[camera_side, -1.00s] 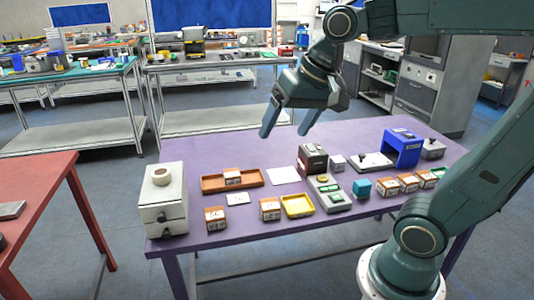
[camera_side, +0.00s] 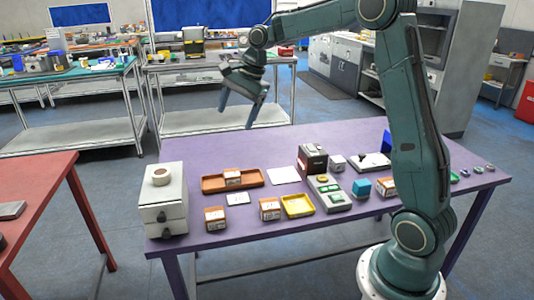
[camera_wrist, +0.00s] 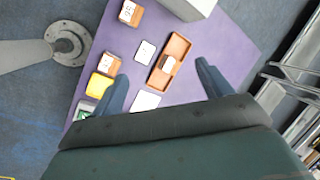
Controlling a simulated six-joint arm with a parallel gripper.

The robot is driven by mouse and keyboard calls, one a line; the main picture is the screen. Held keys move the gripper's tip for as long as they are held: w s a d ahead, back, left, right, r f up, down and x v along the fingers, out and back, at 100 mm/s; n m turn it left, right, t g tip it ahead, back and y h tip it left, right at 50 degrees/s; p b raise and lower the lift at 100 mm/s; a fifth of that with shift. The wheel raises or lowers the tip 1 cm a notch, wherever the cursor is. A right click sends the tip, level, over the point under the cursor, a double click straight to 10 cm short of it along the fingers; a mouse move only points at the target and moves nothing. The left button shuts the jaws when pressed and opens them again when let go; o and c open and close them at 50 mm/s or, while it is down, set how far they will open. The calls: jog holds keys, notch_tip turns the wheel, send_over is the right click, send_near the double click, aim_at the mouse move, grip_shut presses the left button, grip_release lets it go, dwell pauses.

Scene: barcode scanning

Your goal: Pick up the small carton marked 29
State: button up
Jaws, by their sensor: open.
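Several small brown-and-white cartons stand on the purple table, and I cannot read 29 for certain on any. One carton (camera_side: 215,218) stands at the front left by the drawer unit; it also shows in the wrist view (camera_wrist: 130,13). Another carton (camera_side: 270,209) stands left of the yellow tray, also in the wrist view (camera_wrist: 109,64). A third carton (camera_side: 232,177) sits in the brown tray, between my fingers as seen in the wrist view (camera_wrist: 168,64). One more (camera_side: 385,187) is partly behind my arm. My gripper (camera_side: 237,115) is open and empty, well above the table's back left.
The brown tray (camera_side: 250,178), a white card (camera_side: 238,198), a white sheet (camera_side: 284,175) and the yellow tray (camera_side: 298,206) lie nearby. A grey drawer unit (camera_side: 164,214) stands at the left edge. A dark device (camera_side: 312,160) stands mid-table.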

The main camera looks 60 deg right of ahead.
jog(key=w+d+f+m, duration=0.3)
jog(key=d+f+m, duration=0.1)
jog(key=d+f, duration=0.2)
jog(key=w+d+f+m+y, duration=0.1)
jog(key=w+d+f+m, duration=0.2)
jog(key=d+f, duration=0.3)
notch_tip(320, 180, down, 2)
jog(key=shift+w+d+f+m+g, duration=0.1)
jog(key=shift+w+d+m+g, duration=0.2)
jog(key=shift+m, duration=0.6)
jog(key=shift+y, duration=0.3)
send_over(232, 173)
jog(key=s+d, duration=0.1)
jog(key=d, duration=0.1)
jog(key=shift+s+f, duration=0.15)
jog(key=shift+f, duration=3.8)
jog(key=shift+f, duration=0.1)
jog(key=x, duration=0.3)
jog(key=shift+s+a+f, duration=0.1)
jog(key=shift+f, duration=0.1)
jog(key=shift+x, duration=0.8)
